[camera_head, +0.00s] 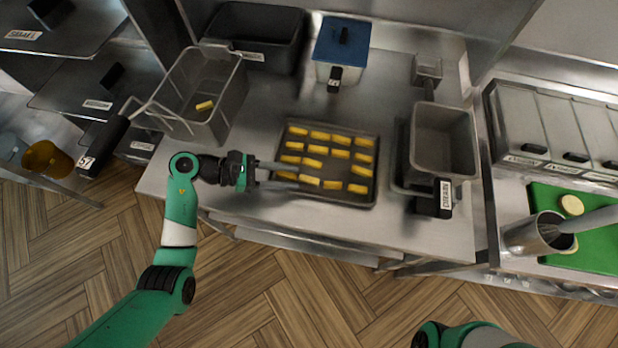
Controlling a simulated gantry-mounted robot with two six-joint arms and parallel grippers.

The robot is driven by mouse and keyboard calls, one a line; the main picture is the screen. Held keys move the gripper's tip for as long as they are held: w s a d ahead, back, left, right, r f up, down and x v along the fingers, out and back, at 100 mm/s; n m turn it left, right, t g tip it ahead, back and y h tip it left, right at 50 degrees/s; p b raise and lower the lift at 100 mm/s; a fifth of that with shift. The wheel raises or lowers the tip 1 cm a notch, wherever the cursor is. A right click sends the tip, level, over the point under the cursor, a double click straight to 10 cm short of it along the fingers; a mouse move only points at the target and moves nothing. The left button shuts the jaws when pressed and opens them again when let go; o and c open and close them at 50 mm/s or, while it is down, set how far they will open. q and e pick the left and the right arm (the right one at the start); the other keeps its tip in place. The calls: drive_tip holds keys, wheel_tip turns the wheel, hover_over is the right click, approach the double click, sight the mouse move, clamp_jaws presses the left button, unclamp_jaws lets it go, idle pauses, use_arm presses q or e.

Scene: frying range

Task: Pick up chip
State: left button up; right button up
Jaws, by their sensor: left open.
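Several yellow chips lie in rows on a dark metal tray (365,197) in the middle of the counter. My left gripper (298,177) reaches in from the left over the tray's left side. Its two long grey fingers are spread apart, one above the other in the picture. A chip (310,180) lies at the fingertips, and another chip (287,175) shows between the fingers. I cannot tell whether the fingers touch either one. A wire fry basket (232,95) at the left holds a single chip (204,105). My right gripper is outside the view.
A dark bin (255,35) and a blue-lidded container (342,40) stand behind the tray. A grey labelled drain container (443,140) stands right of it. A green board (590,245) with a metal cup (537,235) is at the far right.

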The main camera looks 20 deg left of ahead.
sight(306, 178)
use_arm(q)
drive_tip(key=x, duration=0.3)
clamp_jaws()
idle(0.4)
drive_tip(key=r, duration=0.2)
drive_tip(key=r+p, duration=0.1)
drive_tip(key=r, duration=0.1)
drive_tip(key=shift+s+d+r, duration=0.1)
drive_tip(key=shift+s+d, duration=0.05)
drive_tip(key=shift+s, duration=0.05)
drive_tip(key=s+d+r+p, duration=0.3)
drive_tip(key=s+d+r, duration=0.5)
drive_tip(key=s, duration=0.2)
drive_tip(key=shift+s+r+p, duration=0.35)
drive_tip(key=shift+r, duration=0.05)
